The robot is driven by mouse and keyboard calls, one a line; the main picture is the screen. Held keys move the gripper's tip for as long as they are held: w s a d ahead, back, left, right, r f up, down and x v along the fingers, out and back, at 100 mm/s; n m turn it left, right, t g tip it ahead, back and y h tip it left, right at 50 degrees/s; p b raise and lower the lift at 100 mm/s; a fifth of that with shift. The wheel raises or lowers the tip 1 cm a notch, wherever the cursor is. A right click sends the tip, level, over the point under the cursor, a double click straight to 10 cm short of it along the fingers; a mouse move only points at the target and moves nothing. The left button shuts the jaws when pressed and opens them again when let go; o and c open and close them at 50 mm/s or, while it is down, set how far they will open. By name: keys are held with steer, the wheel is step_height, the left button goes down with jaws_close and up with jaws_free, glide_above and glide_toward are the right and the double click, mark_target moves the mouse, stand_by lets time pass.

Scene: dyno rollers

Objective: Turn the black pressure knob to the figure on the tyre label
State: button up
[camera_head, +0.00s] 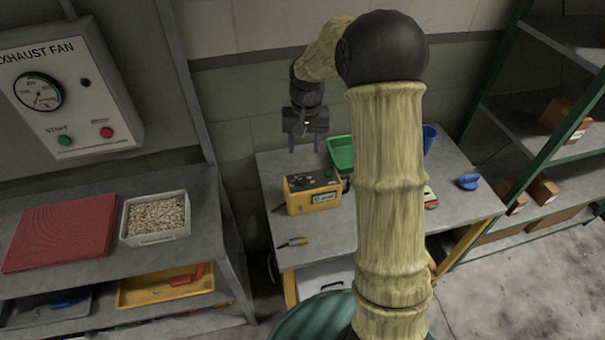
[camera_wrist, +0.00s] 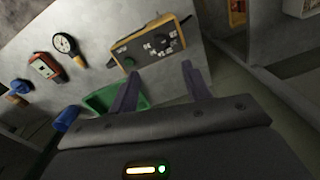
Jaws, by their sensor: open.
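A yellow box with a dark top panel (camera_head: 312,190) stands on the grey workbench. In the wrist view its panel (camera_wrist: 153,45) shows white markings and a small green round part at one end. The black pressure knob cannot be picked out clearly on the dark panel. The label on the box front is too small to read surely, and I cannot identify a tyre label. My gripper (camera_head: 304,145) is open and empty, above and behind the box and apart from it. Its two fingers (camera_wrist: 160,76) point towards the panel in the wrist view.
A green tray (camera_head: 341,152) lies right of the box, partly behind my arm. A blue cup (camera_head: 429,138) and a blue object (camera_head: 469,182) are farther right. A screwdriver-like tool (camera_head: 291,243) lies in front. The wrist view shows a round gauge (camera_wrist: 65,44) and a red device (camera_wrist: 44,66).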

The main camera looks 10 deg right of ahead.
mark_target(302, 178)
steer(key=f+p, duration=0.1)
steer(key=f, duration=0.5)
steer(key=f+p, duration=0.1)
steer(key=f, duration=0.5)
steer(key=shift+a+f, duration=0.2)
steer(key=shift+f, duration=0.1)
steer(key=shift+c, duration=0.2)
steer(key=c, duration=1)
